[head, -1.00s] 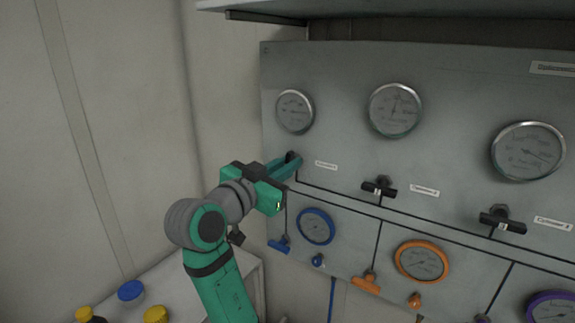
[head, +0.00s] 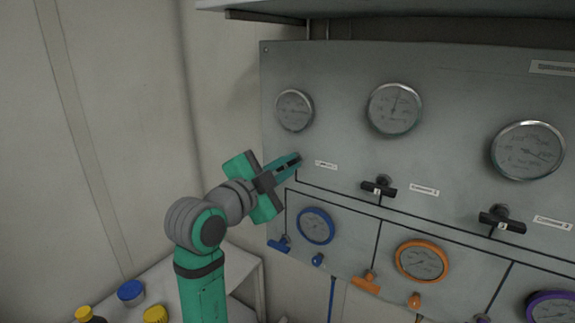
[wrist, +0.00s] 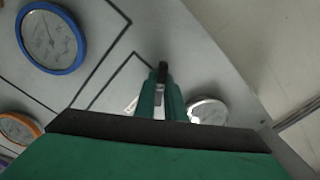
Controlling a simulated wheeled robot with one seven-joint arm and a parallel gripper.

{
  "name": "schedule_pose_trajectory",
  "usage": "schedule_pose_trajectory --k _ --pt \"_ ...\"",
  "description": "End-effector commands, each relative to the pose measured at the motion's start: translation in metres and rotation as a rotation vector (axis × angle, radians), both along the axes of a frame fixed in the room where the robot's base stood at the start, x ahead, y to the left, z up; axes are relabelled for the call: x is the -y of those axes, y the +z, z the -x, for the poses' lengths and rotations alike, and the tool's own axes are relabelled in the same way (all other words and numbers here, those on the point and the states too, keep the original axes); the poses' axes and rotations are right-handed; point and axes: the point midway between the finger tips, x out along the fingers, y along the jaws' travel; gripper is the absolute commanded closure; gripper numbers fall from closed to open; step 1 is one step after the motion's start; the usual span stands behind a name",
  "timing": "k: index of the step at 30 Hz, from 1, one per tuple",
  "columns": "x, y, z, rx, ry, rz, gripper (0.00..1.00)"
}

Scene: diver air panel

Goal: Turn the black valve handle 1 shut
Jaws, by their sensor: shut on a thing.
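The black valve handle 1 is at the left of the panel, below the leftmost silver gauge. In the wrist view its dark end (wrist: 162,70) shows between the fingertips; most of it is hidden by them in the head view. My gripper (head: 291,162) is shut on this handle, with its green fingers pointing at the panel. The fingers also show in the wrist view (wrist: 161,88). The gripper body is rolled steeply in the head view.
Two more black handles, one in the middle (head: 379,188) and one at the right (head: 502,220), stick out of the panel (head: 450,70). A blue gauge (head: 316,226) and small blue handle (head: 279,244) sit just below my gripper. Several jars stand on a table (head: 240,270) at lower left.

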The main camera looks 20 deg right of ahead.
Motion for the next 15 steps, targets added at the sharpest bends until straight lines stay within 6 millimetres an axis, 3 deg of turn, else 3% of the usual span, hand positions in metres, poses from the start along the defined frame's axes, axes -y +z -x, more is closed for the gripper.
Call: schedule_pose_trajectory --k 15 --pt "0.0002 -0.0013 0.0014 0.351 -0.002 -0.275 1.0"
